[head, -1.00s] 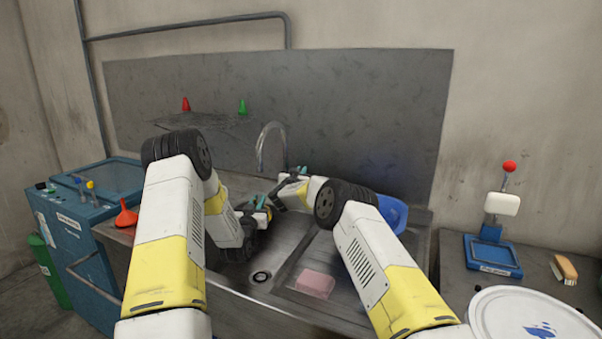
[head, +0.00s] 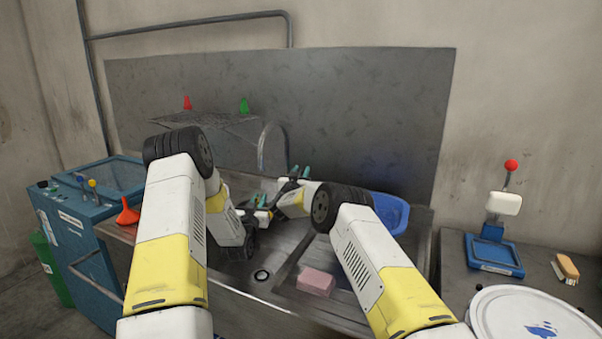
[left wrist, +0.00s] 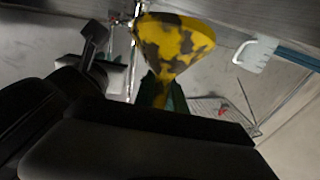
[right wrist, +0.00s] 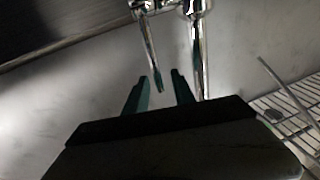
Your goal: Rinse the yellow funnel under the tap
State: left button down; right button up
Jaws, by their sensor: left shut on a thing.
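The yellow funnel (left wrist: 172,45) shows dark stained patches in the left wrist view, its wide end towards the top of the picture. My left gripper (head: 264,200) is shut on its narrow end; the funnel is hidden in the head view. The tap (head: 270,140) has a curved spout at the back of the sink. My right gripper (head: 299,172) is open by the tap, its teal fingers pointing up. In the right wrist view its fingertips (right wrist: 159,88) are apart, with a thin metal lever (right wrist: 152,60) of the tap showing between them; contact cannot be told.
The sink (head: 262,276) has a drain and a drainboard with a pink sponge (head: 316,281). A blue basin (head: 392,212) stands to the right.

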jog(key=shift+r, duration=0.1)
notch_tip(320, 180, up, 10)
jog(key=shift+f, duration=0.1)
dwell(0.4)
dwell(0.4)
dwell(0.5)
dwell(0.5)
jog(key=shift+c, duration=0.2)
